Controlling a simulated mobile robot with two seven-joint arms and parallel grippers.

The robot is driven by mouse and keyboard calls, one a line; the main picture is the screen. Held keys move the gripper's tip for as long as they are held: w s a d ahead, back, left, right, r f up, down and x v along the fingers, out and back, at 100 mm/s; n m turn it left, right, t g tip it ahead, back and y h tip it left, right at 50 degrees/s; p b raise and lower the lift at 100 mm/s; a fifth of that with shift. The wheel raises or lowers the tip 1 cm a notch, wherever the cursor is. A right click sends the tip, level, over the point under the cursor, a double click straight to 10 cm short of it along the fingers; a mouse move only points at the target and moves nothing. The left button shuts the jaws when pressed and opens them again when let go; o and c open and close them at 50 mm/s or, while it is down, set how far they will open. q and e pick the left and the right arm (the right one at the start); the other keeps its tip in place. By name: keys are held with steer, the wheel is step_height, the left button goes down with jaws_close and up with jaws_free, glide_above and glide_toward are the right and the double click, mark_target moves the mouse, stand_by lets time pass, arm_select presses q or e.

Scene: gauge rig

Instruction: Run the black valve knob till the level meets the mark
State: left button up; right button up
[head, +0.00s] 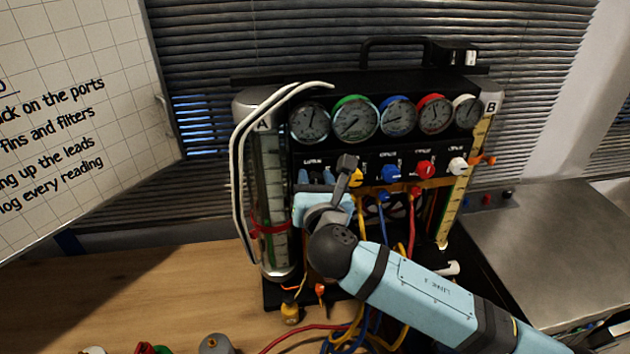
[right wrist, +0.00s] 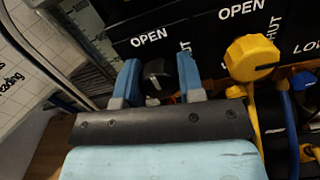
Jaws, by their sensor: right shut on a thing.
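My right gripper (head: 316,179) is at the left end of the valve row, its blue fingers pointing at the panel. In the right wrist view the fingers (right wrist: 158,84) stand on either side of the black valve knob (right wrist: 157,72), shut on it below an "OPEN" label. My own wrist hides most of the knob in the head view. Sight tube A (head: 272,185) stands at the rig's left with a scale and a red band (head: 268,229) around it. Sight tube B (head: 462,185) at the right has a yellow scale and an orange pointer (head: 484,160). I cannot make out the liquid level clearly.
The yellow knob (right wrist: 252,58) is close to the right of my fingers. Blue (head: 391,173), red (head: 425,169) and white (head: 458,165) knobs follow along the row. Several gauges sit above. Coloured hoses hang below, and white hoses (head: 236,180) loop at the left.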

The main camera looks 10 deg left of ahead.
arm_select(q)
steer(key=shift+f, duration=0.15)
arm_select(e)
steer(key=m, duration=0.4)
arm_select(q)
steer(key=shift+d+f+b, duration=0.1)
steer(key=shift+f+b, duration=0.05)
steer(key=shift+b, duration=0.2)
arm_select(e)
steer(key=m, duration=0.4)
steer(key=shift+m, duration=0.3)
arm_select(q)
steer(key=shift+f, duration=0.15)
arm_select(e)
steer(key=m, duration=0.4)
arm_select(q)
steer(key=shift+f+b, duration=0.1)
steer(key=shift+b, duration=0.2)
arm_select(e)
steer(key=m, duration=0.5)
steer(key=o, duration=0.9)
